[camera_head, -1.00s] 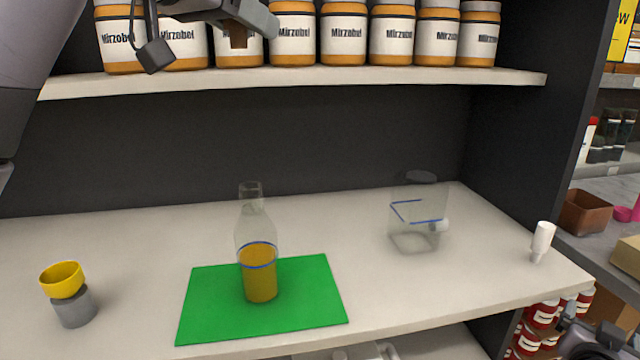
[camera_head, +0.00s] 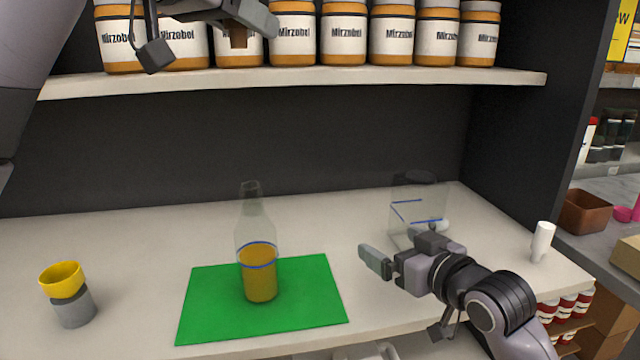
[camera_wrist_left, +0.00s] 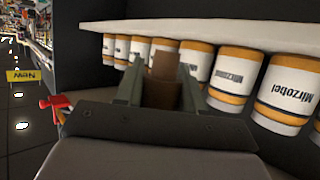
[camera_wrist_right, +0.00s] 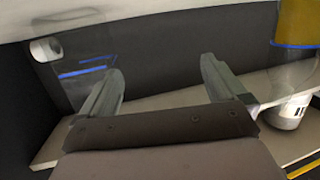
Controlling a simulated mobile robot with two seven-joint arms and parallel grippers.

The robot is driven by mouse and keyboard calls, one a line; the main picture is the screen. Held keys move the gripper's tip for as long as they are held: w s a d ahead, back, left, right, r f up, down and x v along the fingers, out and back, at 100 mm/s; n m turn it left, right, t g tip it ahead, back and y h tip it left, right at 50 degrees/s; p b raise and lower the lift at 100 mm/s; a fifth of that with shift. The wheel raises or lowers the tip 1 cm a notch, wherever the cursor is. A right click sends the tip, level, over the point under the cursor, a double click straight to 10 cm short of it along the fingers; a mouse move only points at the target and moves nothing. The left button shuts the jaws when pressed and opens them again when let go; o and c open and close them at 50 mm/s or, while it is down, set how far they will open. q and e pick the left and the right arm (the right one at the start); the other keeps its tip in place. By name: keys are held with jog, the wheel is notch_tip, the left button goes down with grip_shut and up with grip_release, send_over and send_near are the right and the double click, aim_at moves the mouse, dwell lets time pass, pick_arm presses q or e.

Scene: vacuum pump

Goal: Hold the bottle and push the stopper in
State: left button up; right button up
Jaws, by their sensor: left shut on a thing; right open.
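The clear bottle (camera_head: 256,225) with amber liquid stands upright on the green mat (camera_head: 320,290). Its mouth looks uncovered. It shows partly, upside down, at the right of the right wrist view (camera_wrist_right: 298,25). My left gripper (camera_head: 238,20) is high up in front of the jar shelf, far above the bottle. It is shut on a small brown block-like piece (camera_wrist_left: 163,80), perhaps the stopper. My right gripper (camera_head: 397,252) is open and empty, right of the bottle and mat, in front of the clear container. Its two fingers stand apart in the right wrist view (camera_wrist_right: 162,78).
A clear container (camera_head: 415,205) with blue lines stands at the back right. A small white item (camera_head: 543,242) stands at the right edge. A yellow cup (camera_head: 62,280) on a grey cylinder (camera_head: 74,308) stands left. Labelled jars (camera_head: 343,35) line the upper shelf (camera_head: 300,82).

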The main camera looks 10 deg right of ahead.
jog(key=s+a+r+n+g+y, duration=0.15)
jog(key=a+n+y, duration=0.25)
jog(key=a, duration=0.4)
jog(key=n+y, duration=0.2)
jog(key=y, duration=0.3)
send_near(256, 238)
jog(key=w+d+f, duration=0.1)
jog(key=w, duration=0.1)
jog(key=shift+g, duration=0.45)
jog(key=x, duration=1.1)
jog(key=shift+w+a+f, duration=0.15)
jog(key=shift+w+f, duration=0.05)
jog(key=shift+w, duration=0.1)
jog(key=c, duration=1.3)
